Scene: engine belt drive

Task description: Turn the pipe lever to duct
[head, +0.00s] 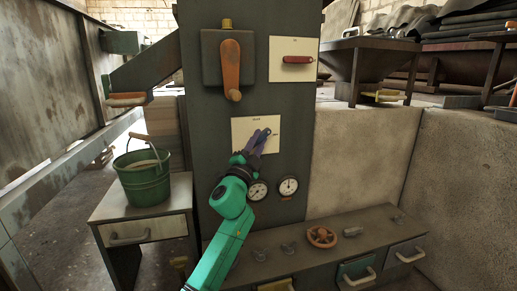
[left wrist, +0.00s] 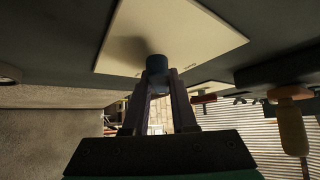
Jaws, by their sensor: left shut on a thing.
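A cream plate (head: 240,128) with small lettering is fixed to the dark upright panel. My left gripper (head: 262,137) reaches up to this plate from below, its fingers at the plate's middle. In the left wrist view, the gripper (left wrist: 159,82) is shut on a dark blue lever (left wrist: 157,66) that stands out from the plate (left wrist: 190,30). In the head view the fingers and wrist largely cover that lever. The lettering is too small to read surely, so I cannot tell which mark the lever points to. My right gripper is out of view.
Above are an orange lever (head: 230,65) on a grey box and a red handle (head: 297,60) on another cream plate. Two round gauges (head: 288,187) sit just below my gripper. A green bucket (head: 142,180) stands on a cabinet at left. A low bench holds an orange handwheel (head: 321,236).

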